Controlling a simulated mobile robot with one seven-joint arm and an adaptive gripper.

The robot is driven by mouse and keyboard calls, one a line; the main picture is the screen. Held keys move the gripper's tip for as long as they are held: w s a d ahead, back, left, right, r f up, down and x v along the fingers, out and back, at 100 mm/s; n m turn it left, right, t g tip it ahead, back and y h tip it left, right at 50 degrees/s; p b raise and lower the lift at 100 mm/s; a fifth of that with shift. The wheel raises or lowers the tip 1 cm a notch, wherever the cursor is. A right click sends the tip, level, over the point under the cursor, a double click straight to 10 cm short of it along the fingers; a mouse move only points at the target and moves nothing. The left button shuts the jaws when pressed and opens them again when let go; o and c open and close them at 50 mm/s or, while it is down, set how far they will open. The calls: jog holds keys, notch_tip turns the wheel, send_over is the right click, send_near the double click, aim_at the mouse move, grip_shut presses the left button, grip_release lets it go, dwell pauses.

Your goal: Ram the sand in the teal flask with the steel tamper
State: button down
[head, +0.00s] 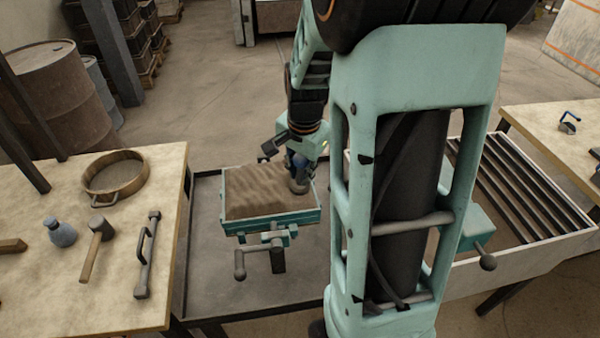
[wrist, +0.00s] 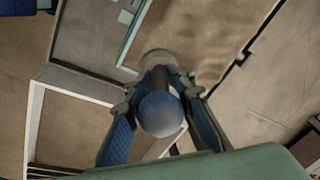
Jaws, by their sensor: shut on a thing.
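The teal flask (head: 272,224) is a rectangular box frame filled with brown, rippled sand (head: 262,188), in the middle of the head view. Sand and a teal edge (wrist: 134,32) also show in the wrist view. My gripper (head: 292,158) is at the flask's back right, its fingers (wrist: 160,88) shut around the steel tamper. The tamper's round foot (head: 299,186) is over the flask's right end; I cannot tell whether it touches the sand. In the wrist view its rounded knob (wrist: 160,114) is nearest the camera, with the foot beyond. The shaft is mostly hidden.
The left bench holds a round sieve (head: 115,175), a blue-grey bottle (head: 60,232), a mallet (head: 97,240) and a handled metal tool (head: 148,255). A slatted grate (head: 520,190) lies at right, partly behind my arm. The dark tray (head: 200,270) is clear left of the flask.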

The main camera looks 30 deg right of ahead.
jog(key=w+a, duration=0.2)
jog(key=a, duration=0.5)
jog(key=shift+w+a, duration=0.2)
jog(key=shift+a, duration=0.1)
jog(key=shift+f, duration=0.15)
jog(key=shift+s+b+x, duration=0.15)
jog(key=shift+b+x, duration=0.45)
jog(key=shift+x, duration=0.2)
jog(key=shift+s+b+x, duration=0.2)
jog(key=shift+b+x, duration=0.4)
jog(key=shift+x, duration=0.2)
jog(key=shift+w+p+v, duration=0.15)
jog(key=shift+p+v, duration=0.5)
jog(key=shift+v, duration=0.15)
jog(key=shift+w+p+v, duration=0.2)
jog(key=shift+p+v, duration=0.4)
jog(key=shift+v, duration=0.2)
jog(key=shift+s+b+x, duration=0.15)
jog(key=shift+b+x, duration=0.5)
jog(key=shift+x, duration=0.05)
jog(key=shift+s+b+x, duration=0.15)
jog(key=shift+b+x, duration=0.45)
jog(key=shift+x, duration=0.1)
